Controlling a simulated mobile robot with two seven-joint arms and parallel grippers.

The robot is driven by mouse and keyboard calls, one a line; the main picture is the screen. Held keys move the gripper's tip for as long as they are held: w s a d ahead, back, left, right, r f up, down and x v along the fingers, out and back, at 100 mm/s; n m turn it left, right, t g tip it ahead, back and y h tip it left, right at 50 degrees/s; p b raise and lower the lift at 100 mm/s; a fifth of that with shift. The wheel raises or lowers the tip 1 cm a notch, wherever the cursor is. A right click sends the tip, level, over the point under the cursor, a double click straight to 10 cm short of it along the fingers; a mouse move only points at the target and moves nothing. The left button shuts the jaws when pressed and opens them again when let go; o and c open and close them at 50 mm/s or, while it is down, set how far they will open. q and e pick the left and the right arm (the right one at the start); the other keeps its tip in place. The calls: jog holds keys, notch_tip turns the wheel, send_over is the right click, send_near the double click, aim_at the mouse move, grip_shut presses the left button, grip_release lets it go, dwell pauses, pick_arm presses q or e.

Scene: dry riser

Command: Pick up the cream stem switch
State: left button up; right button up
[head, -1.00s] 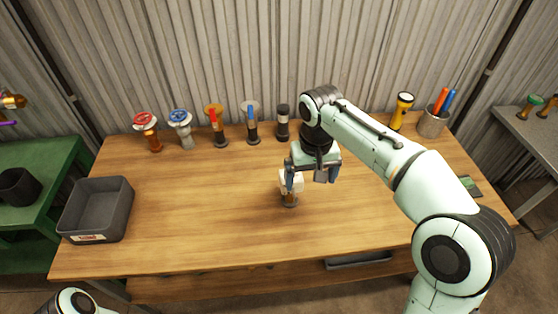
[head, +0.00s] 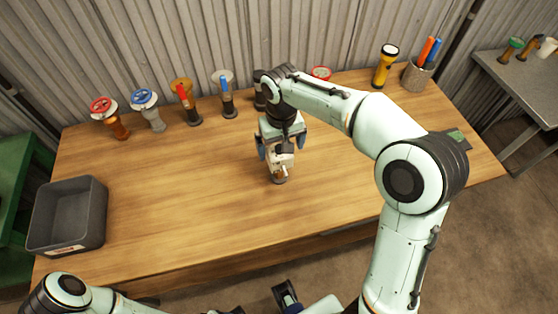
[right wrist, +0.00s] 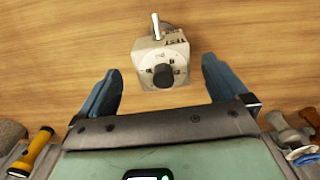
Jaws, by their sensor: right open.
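The cream stem switch (head: 280,161) stands on the wooden table, near the middle, on a short stem with a dark base. In the right wrist view the switch (right wrist: 161,50) shows a boxy cream body with a dark round knob and a metal lever. My right gripper (head: 281,146) is open over the switch, one finger on each side. In the right wrist view gaps show between both fingers and the body. The stem is partly hidden under the body. My left arm lies along the bottom edge of the head view; its gripper's jaw state is unclear.
Along the table's back stand a red-wheel valve (head: 104,107), a blue-wheel valve (head: 146,100), lever valves (head: 183,92) (head: 224,82), a yellow flashlight (head: 384,69) and a pen pot (head: 416,77). A grey bin (head: 68,218) sits at left. The table around the switch is clear.

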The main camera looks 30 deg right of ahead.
aim_at(279, 155)
jog(key=f, duration=0.5)
jog(key=shift+w, duration=0.25)
jog(key=shift+a+r, duration=0.1)
jog(key=c, duration=1.4)
